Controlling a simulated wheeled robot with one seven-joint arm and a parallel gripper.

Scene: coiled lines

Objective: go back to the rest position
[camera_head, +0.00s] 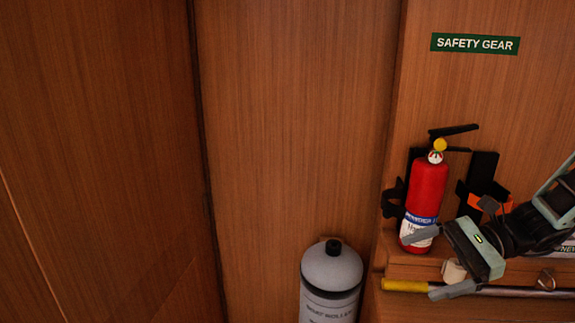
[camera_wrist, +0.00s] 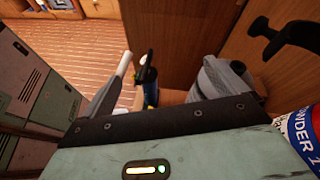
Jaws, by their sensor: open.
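My gripper (camera_head: 436,264) is open, at the right of the head view. Its two grey fingers are spread apart in front of a wooden shelf, with nothing visibly held between them. The upper finger overlaps the lower part of a red fire extinguisher (camera_head: 428,190) in the picture; I cannot tell whether they touch. In the wrist view the gripper's fingers (camera_wrist: 160,88) stand apart at left and right. Part of the extinguisher's label (camera_wrist: 303,140) shows at the right edge there.
A grey cylinder (camera_head: 331,272) stands below, left of the shelf (camera_head: 405,268). A yellow-ended pole (camera_head: 404,285) lies along the shelf's front. A green SAFETY GEAR sign (camera_head: 475,43) is on the wall above. Wood floor (camera_wrist: 85,50) shows at the upper left of the wrist view.

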